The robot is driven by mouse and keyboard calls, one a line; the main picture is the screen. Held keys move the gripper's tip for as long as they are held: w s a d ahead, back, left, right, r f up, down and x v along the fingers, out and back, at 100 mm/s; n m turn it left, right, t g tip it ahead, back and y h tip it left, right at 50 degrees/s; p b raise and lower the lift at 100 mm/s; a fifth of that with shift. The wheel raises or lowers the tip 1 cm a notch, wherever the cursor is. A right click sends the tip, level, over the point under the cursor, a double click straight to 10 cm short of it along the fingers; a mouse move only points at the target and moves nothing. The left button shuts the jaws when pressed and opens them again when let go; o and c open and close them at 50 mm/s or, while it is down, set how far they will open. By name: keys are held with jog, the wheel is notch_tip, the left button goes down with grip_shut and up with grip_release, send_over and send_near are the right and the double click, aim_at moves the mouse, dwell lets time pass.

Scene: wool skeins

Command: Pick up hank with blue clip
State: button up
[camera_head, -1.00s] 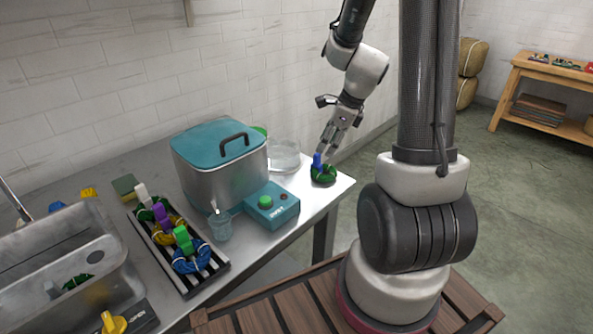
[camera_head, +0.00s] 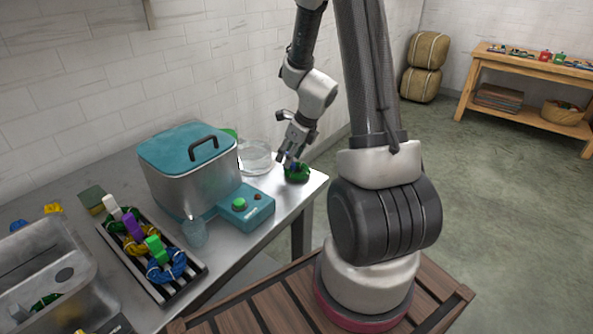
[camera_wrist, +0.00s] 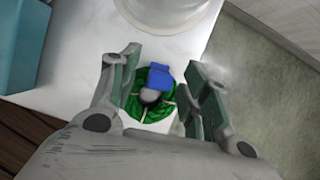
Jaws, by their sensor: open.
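A green hank (camera_head: 297,173) with a blue clip lies on the metal table near its right corner. In the wrist view the green hank (camera_wrist: 150,107) lies between my fingers, with the blue clip (camera_wrist: 160,78) on its top side. My gripper (camera_head: 289,158) is right over the hank in the head view, pointing down. In the wrist view my gripper (camera_wrist: 163,82) is open, one finger on each side of the clip. I see a gap beside the clip on both sides. Part of the hank is hidden by my fingers.
A clear round dish (camera_head: 255,157) stands just left of the hank. A steel pot with a teal lid (camera_head: 180,147) and a teal control box (camera_head: 245,207) are further left. A rack (camera_head: 180,287) holds several clipped hanks. The table edge is close to the hank.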

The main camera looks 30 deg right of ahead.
jog(key=c, duration=1)
